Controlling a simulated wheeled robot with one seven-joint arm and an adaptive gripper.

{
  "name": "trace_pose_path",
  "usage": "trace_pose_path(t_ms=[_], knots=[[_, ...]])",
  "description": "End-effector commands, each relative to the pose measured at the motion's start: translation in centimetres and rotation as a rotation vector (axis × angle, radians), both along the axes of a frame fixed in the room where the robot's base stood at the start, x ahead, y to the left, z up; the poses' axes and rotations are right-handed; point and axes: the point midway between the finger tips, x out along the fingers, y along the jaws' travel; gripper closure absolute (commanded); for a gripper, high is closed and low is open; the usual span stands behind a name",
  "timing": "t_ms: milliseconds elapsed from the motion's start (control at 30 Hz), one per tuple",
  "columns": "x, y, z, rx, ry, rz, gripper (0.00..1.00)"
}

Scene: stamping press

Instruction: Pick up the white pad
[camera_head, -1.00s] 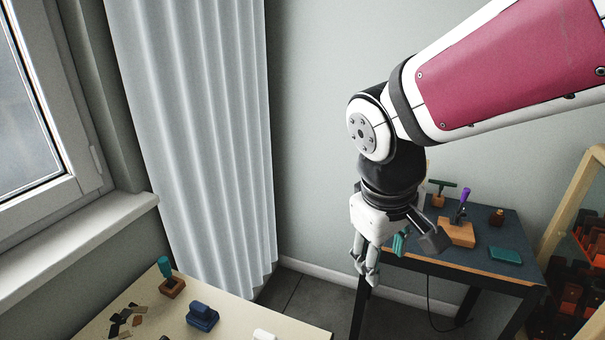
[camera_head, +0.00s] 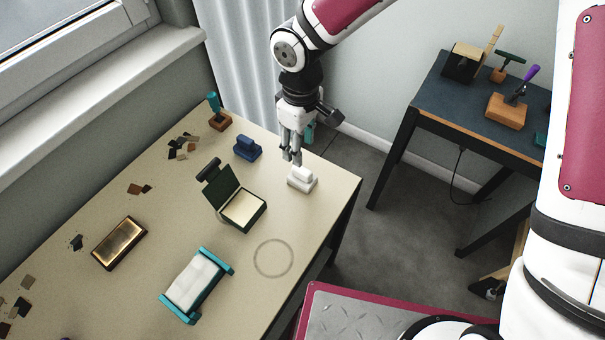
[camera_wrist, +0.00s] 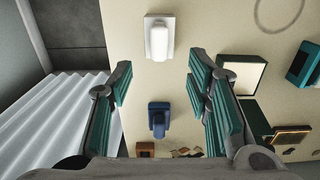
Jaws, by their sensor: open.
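The white pad (camera_head: 302,180) is a small block with a raised grip on top. It lies on the cream table (camera_head: 330,205) near its right edge. It also shows in the wrist view (camera_wrist: 159,40) at top centre. My gripper (camera_head: 291,158) points down above the table, just behind and slightly left of the pad in the head view. In the wrist view my gripper (camera_wrist: 160,72) has its teal-lined fingers spread wide and nothing between them. The pad appears beyond the fingertips, apart from them.
A similar blue block (camera_head: 247,148) stands left of my gripper. An open dark green case (camera_head: 232,193) with a cream inside lies left of the pad. A teal-ended frame (camera_head: 197,285), a brass-topped block (camera_head: 119,243) and a teal-handled stamp (camera_head: 217,112) stand farther off. Table right of the pad is bare.

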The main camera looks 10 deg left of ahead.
Motion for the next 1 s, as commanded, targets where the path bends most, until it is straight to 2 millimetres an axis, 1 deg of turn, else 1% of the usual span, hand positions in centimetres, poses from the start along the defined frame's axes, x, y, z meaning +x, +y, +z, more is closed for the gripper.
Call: trace_pose_path(t_ms=[33, 100, 200, 467, 733, 833, 1000], knots=[[-0.2, 0.0, -1.1, -0.002, 0.005, 0.003, 0.55], [-0.1, 0.0, -2.3, -0.002, 0.004, 0.001, 0.55], [-0.1, 0.0, -3.7, -0.001, 0.003, 0.000, 0.55], [-0.1, -0.1, -5.4, -0.002, 0.002, -0.001, 0.55], [-0.2, -0.3, -9.1, -0.002, 0.002, 0.001, 0.55], [-0.1, -0.3, -9.8, 0.000, 0.000, -0.001, 0.55], [0.0, -0.3, -9.9, 0.001, -0.001, -0.001, 0.55]])
